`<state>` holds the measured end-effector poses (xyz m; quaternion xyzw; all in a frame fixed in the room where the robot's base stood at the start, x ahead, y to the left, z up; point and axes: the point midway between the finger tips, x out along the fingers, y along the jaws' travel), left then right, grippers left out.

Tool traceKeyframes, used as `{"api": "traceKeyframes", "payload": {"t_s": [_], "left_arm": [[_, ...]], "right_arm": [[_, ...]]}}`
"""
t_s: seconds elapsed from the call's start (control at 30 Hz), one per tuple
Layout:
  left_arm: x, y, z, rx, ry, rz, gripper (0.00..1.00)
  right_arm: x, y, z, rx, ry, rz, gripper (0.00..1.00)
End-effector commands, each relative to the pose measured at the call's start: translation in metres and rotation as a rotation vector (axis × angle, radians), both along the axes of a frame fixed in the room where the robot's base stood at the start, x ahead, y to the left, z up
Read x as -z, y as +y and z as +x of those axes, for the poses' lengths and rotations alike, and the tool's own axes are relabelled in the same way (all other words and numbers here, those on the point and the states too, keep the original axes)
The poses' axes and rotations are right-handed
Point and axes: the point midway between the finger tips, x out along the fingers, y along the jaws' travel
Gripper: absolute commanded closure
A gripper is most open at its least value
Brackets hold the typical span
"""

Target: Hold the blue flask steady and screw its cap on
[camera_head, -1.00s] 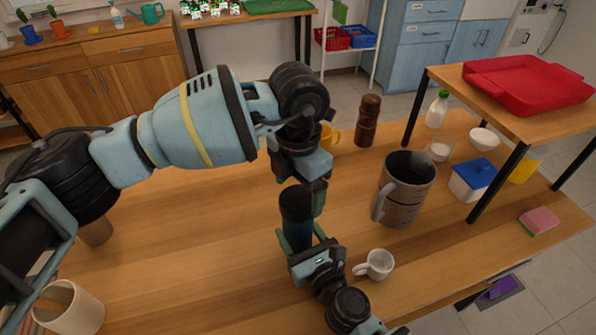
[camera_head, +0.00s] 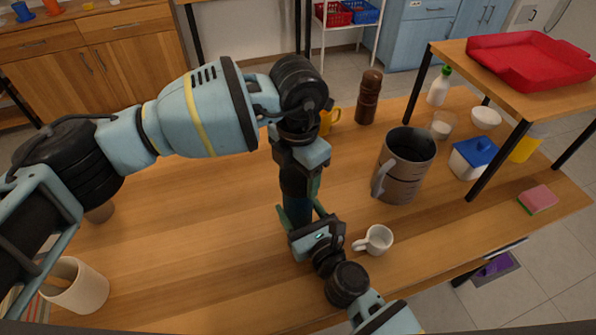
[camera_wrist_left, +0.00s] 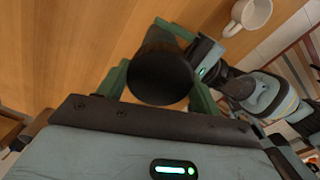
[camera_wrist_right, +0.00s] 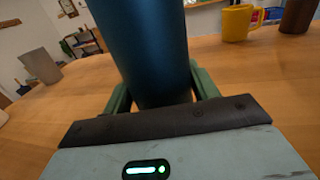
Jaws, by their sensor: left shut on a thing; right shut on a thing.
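The blue flask (camera_wrist_right: 155,50) stands upright in my right gripper (camera_wrist_right: 155,95), which is shut around its body. In the head view the flask (camera_head: 297,211) is a dark blue cylinder, partly hidden by both grippers. My right gripper (camera_head: 300,222) holds it from the front, near the white mug. My left gripper (camera_head: 300,182) points down over the flask's top and is shut on the dark round cap. The left wrist view shows the cap (camera_wrist_left: 162,78) from above between the green fingers. How the cap meets the flask's rim is hidden.
A white mug (camera_head: 375,240) stands close to the right gripper. A large grey-brown pitcher (camera_head: 402,165) is to its right. A yellow mug (camera_head: 327,120) and a brown grinder (camera_head: 369,97) stand behind. The left part of the wooden table (camera_head: 190,240) is mostly clear.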

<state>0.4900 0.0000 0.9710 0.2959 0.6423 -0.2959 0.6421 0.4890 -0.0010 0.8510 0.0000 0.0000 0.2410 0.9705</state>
Motion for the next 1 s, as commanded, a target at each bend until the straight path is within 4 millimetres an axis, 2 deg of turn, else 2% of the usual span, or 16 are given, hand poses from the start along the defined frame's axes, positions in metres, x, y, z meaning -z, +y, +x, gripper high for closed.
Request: {"api": "traceKeyframes", "payload": {"t_s": [0.17,0.2,0.4,0.77,0.87,1.0], "left_arm": [[0.000,0.000,0.000,0.005,-0.001,0.001,0.62],[0.000,0.000,0.000,0.005,-0.001,0.000,0.34],[0.000,0.000,0.000,0.005,0.000,0.000,0.10],[-0.006,0.000,0.000,0.005,-0.002,-0.001,0.10],[-0.019,0.000,0.001,0.005,-0.003,-0.002,0.10],[-0.045,0.000,0.001,0.006,-0.005,-0.003,0.10]], "right_arm": [[0.000,0.000,0.000,0.000,0.000,0.000,1.00],[0.000,0.000,0.000,0.000,0.000,0.000,1.00],[0.000,0.000,0.000,0.000,0.000,0.000,1.00],[0.000,0.000,0.000,0.000,0.000,0.000,1.00],[0.000,0.000,0.000,0.000,0.000,0.000,1.00],[0.000,0.000,0.000,0.000,0.000,0.000,1.00]]}}
